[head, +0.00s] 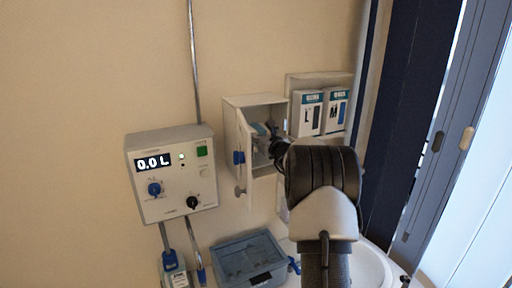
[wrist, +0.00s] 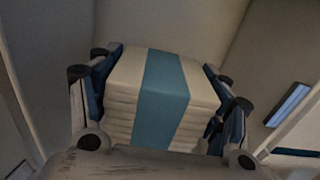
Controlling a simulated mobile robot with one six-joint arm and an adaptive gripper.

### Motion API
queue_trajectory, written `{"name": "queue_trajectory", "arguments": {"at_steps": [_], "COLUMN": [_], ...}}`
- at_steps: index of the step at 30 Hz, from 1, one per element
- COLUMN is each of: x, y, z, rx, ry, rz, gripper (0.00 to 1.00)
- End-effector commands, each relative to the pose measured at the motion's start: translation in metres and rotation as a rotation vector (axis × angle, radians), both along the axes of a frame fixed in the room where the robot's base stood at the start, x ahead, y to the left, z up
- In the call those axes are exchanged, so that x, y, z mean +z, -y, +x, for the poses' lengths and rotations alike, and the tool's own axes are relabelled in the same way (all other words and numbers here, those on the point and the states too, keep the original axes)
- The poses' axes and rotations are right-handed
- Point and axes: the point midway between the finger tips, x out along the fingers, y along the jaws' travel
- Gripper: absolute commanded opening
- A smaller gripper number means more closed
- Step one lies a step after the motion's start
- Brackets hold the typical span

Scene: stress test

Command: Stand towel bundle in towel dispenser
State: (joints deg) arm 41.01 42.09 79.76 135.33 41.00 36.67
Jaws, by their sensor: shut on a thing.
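The towel bundle (wrist: 115,82) is a stack of folded cream towels with a blue band around its middle. In the wrist view my gripper (wrist: 160,90) is shut on it, with a finger against each side. The towel dispenser (head: 240,105) is a white wall box with its front door open to the left, and my gripper (head: 272,146) is at its opening. Part of the bundle seems to show inside the box in the head view, but my arm hides much of it. Pale inner walls surround the bundle in the wrist view. Whether it touches the dispenser floor cannot be told.
A control box (head: 172,190) reading "0.0 L" is on the wall to the left. Glove boxes (head: 307,113) sit in a holder right of the dispenser. A blue-grey bin (head: 248,262) and a white sink (head: 372,268) are below. The open door (head: 243,150) stands close beside my gripper.

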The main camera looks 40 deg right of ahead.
Motion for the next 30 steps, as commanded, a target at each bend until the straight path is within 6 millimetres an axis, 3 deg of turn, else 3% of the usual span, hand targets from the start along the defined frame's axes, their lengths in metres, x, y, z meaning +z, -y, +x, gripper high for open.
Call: {"name": "queue_trajectory", "arguments": {"at_steps": [13, 26, 27, 30], "x": [-0.048, -0.055, -0.055, -0.054], "y": [0.000, 0.000, 0.000, 0.000], "z": [0.000, 0.000, 0.000, 0.000], "rx": [0.001, 0.001, 0.000, 0.001], "ry": [0.001, 0.003, 0.001, 0.002], "rz": [0.001, -0.002, -0.001, -0.001], "gripper": [0.44, 0.44, 0.73, 0.80]}}
